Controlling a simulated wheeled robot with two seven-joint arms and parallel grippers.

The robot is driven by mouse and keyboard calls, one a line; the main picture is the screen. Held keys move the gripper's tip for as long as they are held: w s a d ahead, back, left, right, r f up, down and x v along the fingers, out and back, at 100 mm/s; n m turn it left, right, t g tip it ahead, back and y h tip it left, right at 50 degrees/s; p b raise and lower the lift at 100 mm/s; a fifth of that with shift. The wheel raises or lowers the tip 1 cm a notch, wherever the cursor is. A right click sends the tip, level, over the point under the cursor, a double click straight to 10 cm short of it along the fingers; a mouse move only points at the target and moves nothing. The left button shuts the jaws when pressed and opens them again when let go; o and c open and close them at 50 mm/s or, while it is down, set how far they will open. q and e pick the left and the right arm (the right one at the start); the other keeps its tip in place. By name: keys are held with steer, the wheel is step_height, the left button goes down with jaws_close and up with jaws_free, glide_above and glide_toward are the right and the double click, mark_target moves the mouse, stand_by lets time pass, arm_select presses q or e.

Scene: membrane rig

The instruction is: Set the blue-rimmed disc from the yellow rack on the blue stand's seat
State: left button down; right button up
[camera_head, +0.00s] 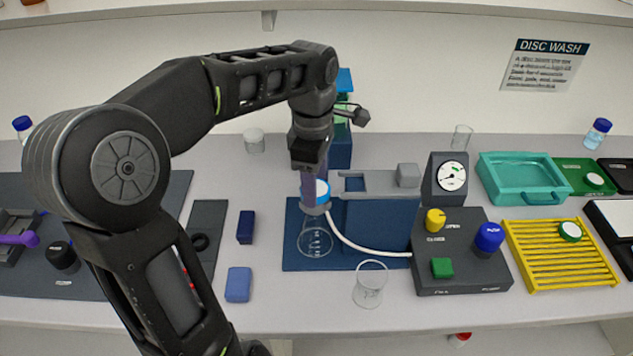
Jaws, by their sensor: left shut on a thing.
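My left gripper (313,190) reaches down over the blue stand (375,225), at the stand's left part. It is shut on the blue-rimmed disc (322,187), which shows as a white face with a blue edge, partly hidden by a purple piece at the gripper. The disc looks tilted. Just below is a blue ring at the mouth of a clear flask (315,240), where the seat seems to be. I cannot tell whether disc and ring touch. The yellow rack (560,270) at the right holds a green-rimmed disc (570,231). My right gripper is not in view.
A white tube runs from the flask to the right, behind a clear beaker (370,285). A dark control box (460,265) with yellow, blue and green knobs stands right of the stand. A teal tray (520,165) is at the back right. Blue blocks (239,285) lie left of the stand.

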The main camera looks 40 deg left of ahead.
arm_select(q)
steer(key=shift+f, duration=0.1)
steer(key=c, duration=0.8)
jaws_free()
steer(key=shift+a, duration=0.1)
steer(key=o, duration=0.3)
steer(key=shift+f, duration=0.1)
steer(key=shift+s, duration=0.1)
